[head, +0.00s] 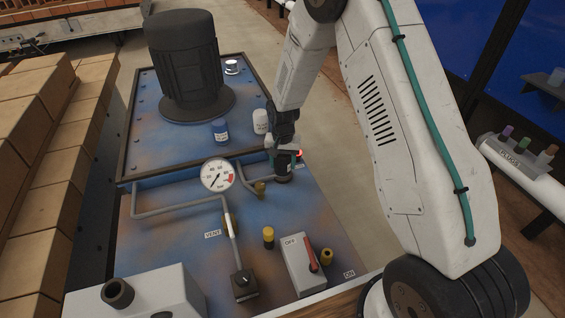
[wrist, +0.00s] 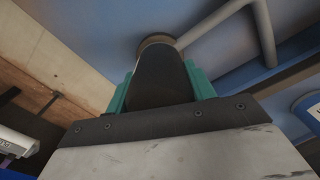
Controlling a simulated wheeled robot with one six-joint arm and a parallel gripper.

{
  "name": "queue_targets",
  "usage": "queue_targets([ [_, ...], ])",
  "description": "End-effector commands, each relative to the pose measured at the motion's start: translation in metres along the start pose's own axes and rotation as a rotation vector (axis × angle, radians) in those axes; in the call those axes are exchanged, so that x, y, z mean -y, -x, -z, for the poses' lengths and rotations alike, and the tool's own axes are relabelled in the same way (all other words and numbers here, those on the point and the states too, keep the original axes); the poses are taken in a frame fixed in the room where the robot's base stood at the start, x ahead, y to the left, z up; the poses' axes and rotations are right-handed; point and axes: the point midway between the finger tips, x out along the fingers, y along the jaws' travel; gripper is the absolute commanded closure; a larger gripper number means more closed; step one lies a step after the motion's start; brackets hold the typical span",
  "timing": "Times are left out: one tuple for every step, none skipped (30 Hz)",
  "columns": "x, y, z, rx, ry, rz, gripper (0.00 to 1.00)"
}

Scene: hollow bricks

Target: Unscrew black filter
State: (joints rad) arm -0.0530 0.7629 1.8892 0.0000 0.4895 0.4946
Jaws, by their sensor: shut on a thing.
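The black filter (head: 283,174) stands upright on the blue, rust-stained machine top, at the end of a grey pipe. In the wrist view the black filter (wrist: 162,75) is a dark cylinder between two teal fingers, with a brownish round fitting (wrist: 156,40) at its far end. My gripper (head: 285,158) comes down on the filter from above and is shut on it. The wrist view shows my gripper (wrist: 160,88) with one finger on each side. The filter's threads are hidden, so I cannot tell how far it is screwed in.
A pressure gauge (head: 217,175) stands left of the filter. The vent lever (head: 238,250) and switch box (head: 303,262) are in front. A large black motor (head: 185,62) is at the back.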

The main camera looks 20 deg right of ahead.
Motion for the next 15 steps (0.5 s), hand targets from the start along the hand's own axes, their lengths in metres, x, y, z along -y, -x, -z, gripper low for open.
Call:
queue_targets([
  [0.0001, 0.0003, 0.0001, 0.000, 0.048, 0.000, 0.74],
  [0.0001, 0.0003, 0.0001, 0.000, 0.081, 0.000, 0.74],
  [0.0001, 0.0003, 0.0001, 0.000, 0.120, 0.000, 0.74],
  [0.0001, 0.0003, 0.0001, 0.000, 0.145, 0.000, 0.74],
  [0.0001, 0.0004, 0.0001, 0.000, 0.166, 0.000, 0.74],
  [0.0001, 0.0004, 0.0001, 0.000, 0.183, 0.000, 0.74],
  [0.0001, 0.0004, 0.0001, 0.000, 0.192, 0.000, 0.74],
  [0.0001, 0.0004, 0.0001, 0.000, 0.195, 0.000, 0.74],
  [0.0001, 0.0004, 0.0001, 0.000, 0.196, 0.000, 0.74],
  [0.0001, 0.0004, 0.0001, 0.000, 0.195, 0.000, 0.74],
  [0.0001, 0.0004, 0.0001, 0.000, 0.195, 0.000, 0.74],
  [0.0001, 0.0004, 0.0001, 0.000, 0.194, 0.000, 0.74],
  [0.0001, 0.0004, 0.0001, 0.000, 0.194, 0.000, 0.74],
  [0.0001, 0.0004, 0.0001, 0.000, 0.196, 0.000, 0.74],
  [0.0001, 0.0004, 0.0001, 0.000, 0.208, 0.000, 0.74],
])
